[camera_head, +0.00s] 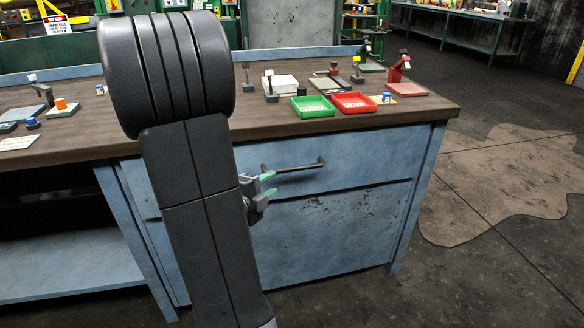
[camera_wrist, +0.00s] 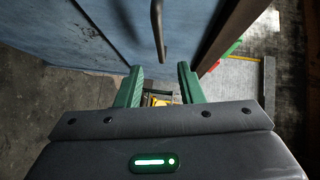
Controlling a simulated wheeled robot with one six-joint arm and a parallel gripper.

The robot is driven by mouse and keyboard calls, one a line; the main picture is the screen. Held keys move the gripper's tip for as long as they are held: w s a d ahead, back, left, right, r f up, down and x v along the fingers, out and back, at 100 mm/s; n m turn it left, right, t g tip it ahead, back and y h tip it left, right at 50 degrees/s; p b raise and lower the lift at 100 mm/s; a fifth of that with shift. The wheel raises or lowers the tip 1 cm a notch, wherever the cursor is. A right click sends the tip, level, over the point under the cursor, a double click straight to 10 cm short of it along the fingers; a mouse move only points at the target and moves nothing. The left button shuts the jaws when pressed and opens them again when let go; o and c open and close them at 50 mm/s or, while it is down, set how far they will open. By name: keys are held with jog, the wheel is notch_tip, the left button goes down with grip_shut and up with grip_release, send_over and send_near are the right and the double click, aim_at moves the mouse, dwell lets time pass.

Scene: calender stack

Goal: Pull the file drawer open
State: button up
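The file drawer (camera_head: 375,160) is the upper blue front under the worktop, and it looks shut, level with the cabinet. Its dark bar handle (camera_head: 300,167) runs across the front in the head view, its left end close to my gripper. My gripper (camera_head: 269,185) is in front of the drawer by that left end, its green fingers apart and empty. In the wrist view the handle (camera_wrist: 158,35) lies ahead of the open fingers (camera_wrist: 160,82), roughly in line with the gap between them. I see no contact. My arm hides the drawer's left part.
The worktop (camera_head: 440,108) above holds a green tray (camera_head: 313,107), a red tray (camera_head: 354,103) and several small tools. A blue lower panel (camera_head: 330,235) is below the drawer. An open shelf (camera_head: 65,265) is at left. The floor (camera_head: 490,285) at right is clear.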

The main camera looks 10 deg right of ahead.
aim_at(291, 171)
jog(key=b+x, duration=0.1)
jog(key=x, duration=1.1)
jog(key=shift+b, duration=0.3)
grip_shut()
